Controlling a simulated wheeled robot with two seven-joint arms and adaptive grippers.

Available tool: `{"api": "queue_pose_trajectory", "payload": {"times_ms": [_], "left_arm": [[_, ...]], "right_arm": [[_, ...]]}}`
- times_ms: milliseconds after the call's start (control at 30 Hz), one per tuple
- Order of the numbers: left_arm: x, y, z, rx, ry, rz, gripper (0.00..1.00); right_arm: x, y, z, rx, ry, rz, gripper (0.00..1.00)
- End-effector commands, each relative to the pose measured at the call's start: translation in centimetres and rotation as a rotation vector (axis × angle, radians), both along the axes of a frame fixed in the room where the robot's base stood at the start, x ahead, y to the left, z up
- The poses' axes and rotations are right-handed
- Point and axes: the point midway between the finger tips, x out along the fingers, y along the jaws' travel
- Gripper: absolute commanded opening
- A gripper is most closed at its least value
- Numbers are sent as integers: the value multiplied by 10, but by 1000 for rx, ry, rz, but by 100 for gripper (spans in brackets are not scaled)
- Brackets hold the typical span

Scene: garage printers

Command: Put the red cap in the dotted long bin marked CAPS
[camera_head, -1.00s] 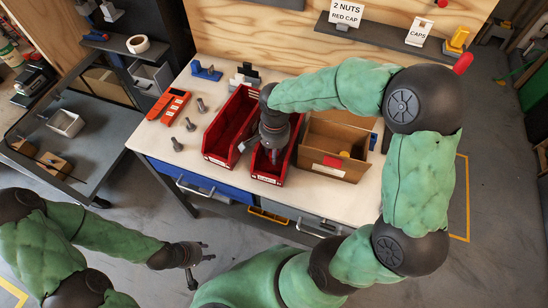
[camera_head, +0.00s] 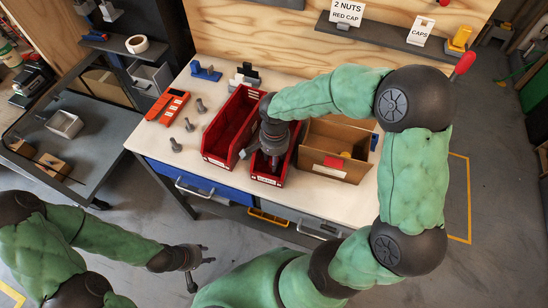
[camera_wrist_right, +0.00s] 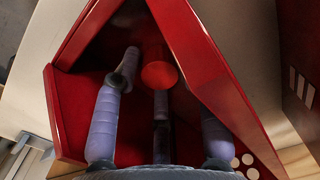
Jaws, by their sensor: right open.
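The red cap (camera_wrist_right: 160,75) shows as a round red face inside a long red bin, between the fingers of my right gripper (camera_wrist_right: 160,105). I cannot tell whether it touches the bin floor. The right gripper is open, its fingers spread inside the bin. White dots mark this bin (camera_wrist_right: 267,148) in the right wrist view. In the head view it is the right one of two red bins (camera_head: 267,181), and my right gripper (camera_head: 262,155) hides much of its inside. My left gripper (camera_head: 207,254) is open and empty, away from the bench at lower left.
The other red bin (camera_head: 217,160) stands close on the left, and a cardboard box (camera_head: 345,172) on the right. Several bolts (camera_head: 176,145) and an orange device (camera_head: 167,105) lie left. A CAPS sign (camera_head: 420,31) stands on the shelf above. The bench front right is clear.

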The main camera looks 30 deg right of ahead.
Motion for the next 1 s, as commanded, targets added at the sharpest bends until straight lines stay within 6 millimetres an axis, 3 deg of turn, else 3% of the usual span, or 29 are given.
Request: {"api": "queue_pose_trajectory", "payload": {"times_ms": [167,500,700,1000], "left_arm": [[0,0,7,0,0,0,40],[0,0,28,0,0,0,40],[0,0,35,0,0,0,40],[0,0,37,0,0,0,40]], "right_arm": [[1,0,14,-1,-4,0,42],[2,-2,81,0,-4,0,42],[2,-2,111,-1,-3,1,42],[1,-2,123,1,1,0,42]]}}
